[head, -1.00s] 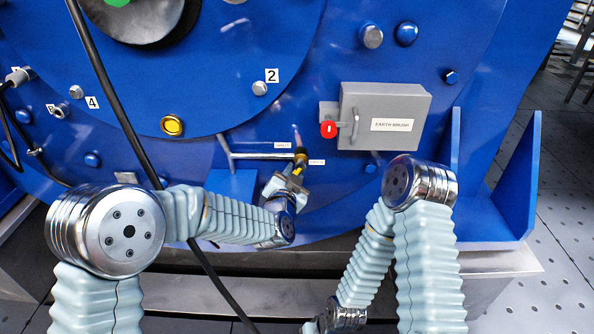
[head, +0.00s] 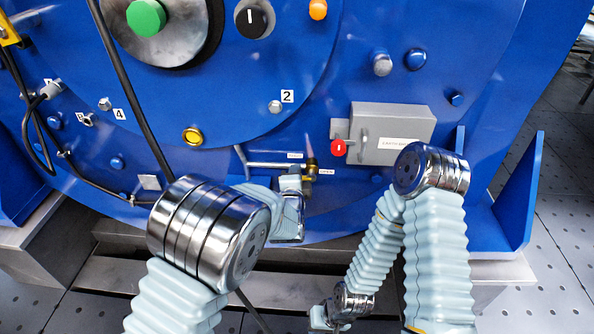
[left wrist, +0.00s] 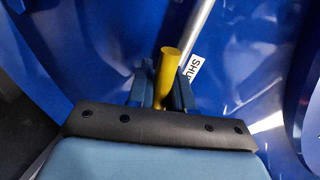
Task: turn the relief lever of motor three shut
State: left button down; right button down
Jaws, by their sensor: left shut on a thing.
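The relief lever has a yellow handle (left wrist: 168,70), which stands between the two fingers of my left gripper (left wrist: 161,92) in the left wrist view. The gripper is shut on it. In the head view the brass valve (head: 309,160) sits at the right end of a thin pipe, low on the blue motor. My left gripper (head: 300,178) reaches it from below left and hides much of the lever. A SHUT label (left wrist: 194,68) shows beside the pipe in the left wrist view. My right gripper (head: 322,318) is low at the bottom edge; its fingers are not clear.
A grey earth brush box (head: 392,134) with a red knob (head: 339,148) is right of the valve. An OPEN label (head: 326,171) is just right of the valve. A black cable (head: 130,90) hangs left of it. My right forearm is below the box.

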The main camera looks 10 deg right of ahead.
pick_arm(q)
jog(key=shift+r+m+p, duration=0.3)
jog(key=shift+m+p, duration=0.2)
jog(key=shift+m, duration=0.1)
jog(key=c, duration=1.1)
grip_release()
jog(key=v, duration=1.4)
jog(key=shift+d, duration=0.2)
